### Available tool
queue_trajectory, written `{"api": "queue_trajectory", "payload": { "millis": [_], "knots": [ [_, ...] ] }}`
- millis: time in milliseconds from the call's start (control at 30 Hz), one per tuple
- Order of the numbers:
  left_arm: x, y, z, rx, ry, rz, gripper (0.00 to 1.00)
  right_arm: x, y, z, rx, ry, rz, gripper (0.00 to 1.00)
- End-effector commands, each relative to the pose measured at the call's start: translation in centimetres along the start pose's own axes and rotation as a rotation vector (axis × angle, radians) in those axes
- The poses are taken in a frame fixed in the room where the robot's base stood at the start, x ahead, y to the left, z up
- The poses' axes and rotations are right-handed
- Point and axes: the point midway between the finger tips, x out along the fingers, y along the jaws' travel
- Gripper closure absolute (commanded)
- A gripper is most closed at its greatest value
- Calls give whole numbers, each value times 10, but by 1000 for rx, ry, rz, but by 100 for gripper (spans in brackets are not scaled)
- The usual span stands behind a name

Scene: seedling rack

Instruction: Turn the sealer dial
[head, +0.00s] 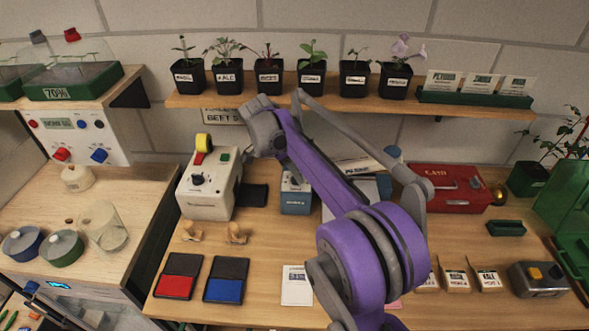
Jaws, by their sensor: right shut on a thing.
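The sealer seems to be the cream box (208,198) left of centre on the bench. A black dial (197,178) sits on its sloped front. A red and a green button and a yellow roll (203,142) are above it. My right arm rises from the lower right across the middle, and its grey end, with the right gripper (254,148), is up and to the right of the dial. The fingers are hard to make out. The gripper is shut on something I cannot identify. The dial shows uncovered. My left gripper is out of view.
A shelf (300,98) with several potted seedlings runs above the bench. A red cash box (450,188) stands on the right. Red and blue ink pads (226,280) and wooden stamps lie in front of the sealer. A side counter (130,200) holds jars on the left.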

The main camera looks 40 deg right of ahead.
Motion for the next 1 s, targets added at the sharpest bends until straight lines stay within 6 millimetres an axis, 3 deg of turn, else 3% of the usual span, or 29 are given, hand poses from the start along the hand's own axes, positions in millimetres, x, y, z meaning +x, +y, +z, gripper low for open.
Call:
{"api": "queue_trajectory", "payload": {
  "millis": [767, 800, 933, 1000],
  "knots": [
    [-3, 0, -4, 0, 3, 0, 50, 0, -1, 0, 88, -1, 36, 100],
    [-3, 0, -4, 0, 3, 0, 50, 0, -1, 0, 88, -1, 36, 50],
    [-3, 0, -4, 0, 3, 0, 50, 0, -1, 0, 88, -1, 36, 28],
    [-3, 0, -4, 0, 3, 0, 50, 0, -1, 0, 88, -1, 36, 28]
  ]
}}
